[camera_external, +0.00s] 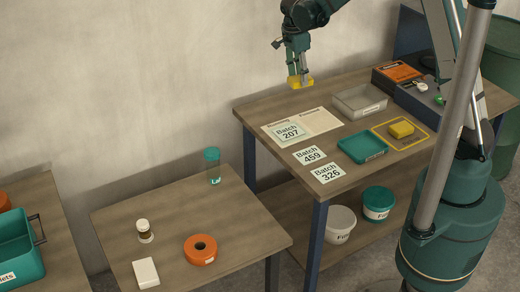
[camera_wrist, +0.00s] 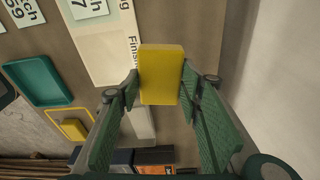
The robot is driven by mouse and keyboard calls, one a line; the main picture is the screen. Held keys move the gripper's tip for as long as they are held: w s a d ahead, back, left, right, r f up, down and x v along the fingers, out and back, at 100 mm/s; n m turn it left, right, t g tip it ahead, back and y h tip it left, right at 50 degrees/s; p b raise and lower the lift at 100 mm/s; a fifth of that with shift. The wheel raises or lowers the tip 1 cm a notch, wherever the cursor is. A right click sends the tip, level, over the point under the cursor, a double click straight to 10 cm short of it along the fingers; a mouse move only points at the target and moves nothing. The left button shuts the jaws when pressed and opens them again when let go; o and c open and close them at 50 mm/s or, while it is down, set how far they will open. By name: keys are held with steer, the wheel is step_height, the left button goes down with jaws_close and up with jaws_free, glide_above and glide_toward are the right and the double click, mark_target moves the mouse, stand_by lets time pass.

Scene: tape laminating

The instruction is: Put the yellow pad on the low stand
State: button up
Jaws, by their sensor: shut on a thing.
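My gripper (camera_external: 299,75) is shut on a yellow pad (camera_external: 300,82), held in the air above the back left edge of the higher workbench. In the wrist view the yellow pad (camera_wrist: 161,75) is upright between the two green fingers (camera_wrist: 160,88), clear of the surface below. A low wooden stand (camera_external: 190,225), lower than the workbench, is at the front left; I take it for the low stand. It carries an orange ring (camera_external: 200,249), a small white-capped jar (camera_external: 144,231), a white block (camera_external: 145,272) and a clear teal-lidded bottle (camera_external: 213,167).
The workbench (camera_external: 350,183) holds paper cards (camera_external: 308,156), a teal tray (camera_external: 363,147), a grey bin (camera_external: 360,101) and another yellow block (camera_external: 401,129) inside a yellow outline. Bare wood shows between items on the low stand. A wall (camera_external: 130,80) stands close behind.

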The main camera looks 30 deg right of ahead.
steer(key=r, duration=0.4)
steer(key=shift+s+a, duration=0.1)
steer(key=shift+a, duration=0.3)
steer(key=s+a+n+b, duration=0.1)
steer(key=s+a+n, duration=0.15)
steer(key=a, duration=0.85)
steer(key=s+a+n, duration=0.2)
steer(key=s+a, duration=0.1)
steer(key=a, duration=0.7)
steer(key=n+t+b, duration=0.1)
steer(key=n+b, duration=0.1)
steer(key=n, duration=0.4)
glide_above(225, 211)
step_height(225, 211, down, 21)
steer(key=shift+s+a+f+y, duration=0.1)
steer(key=shift+a+f+y, duration=0.1)
steer(key=shift+f, duration=0.3)
steer(key=shift+s+a+f+y, duration=0.1)
steer(key=shift+a+f, duration=0.05)
steer(key=shift+f, duration=0.3)
steer(key=shift+f+b, duration=0.55)
steer(key=shift+f, duration=2.55)
steer(key=shift+f+b, duration=0.45)
steer(key=shift+f, duration=1.45)
